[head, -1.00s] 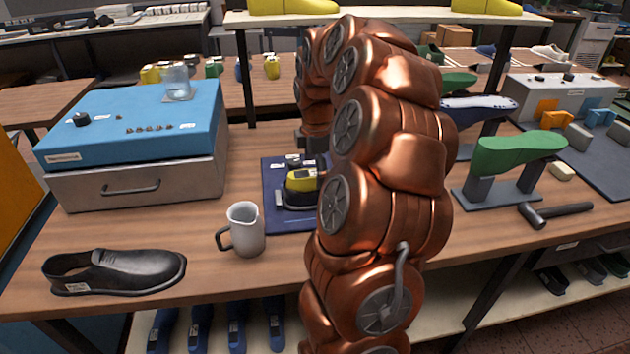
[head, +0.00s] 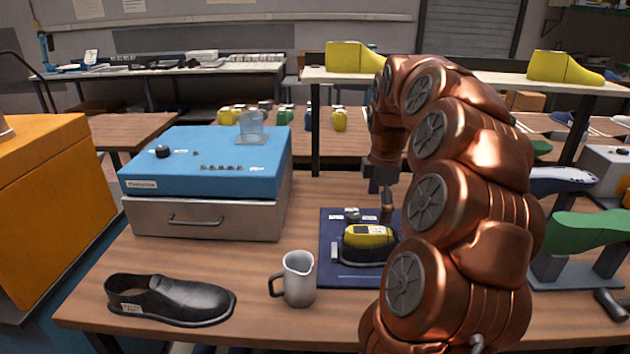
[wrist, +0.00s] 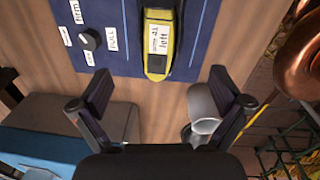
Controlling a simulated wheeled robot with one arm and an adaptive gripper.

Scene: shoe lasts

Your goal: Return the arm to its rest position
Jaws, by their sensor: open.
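My copper arm rises at the right of the head view and bends down to my gripper (head: 386,205), above the back right of a dark blue mat (head: 345,278). In the wrist view my gripper (wrist: 160,88) has its two dark fingers spread wide with nothing between them. A yellow shoe last (head: 368,237) lies on the mat; in the wrist view it (wrist: 158,45) carries a white label reading "41 left" and lies beyond the fingertips. My arm hides part of the mat's right side.
A grey mug (head: 299,280) and a black shoe (head: 170,299) stand at the bench's front. A blue-topped drawer box (head: 205,215) with a clear beaker (head: 252,127) stands left. A green last (head: 590,235) on a stand is right. A shelf with yellow lasts (head: 355,59) is behind.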

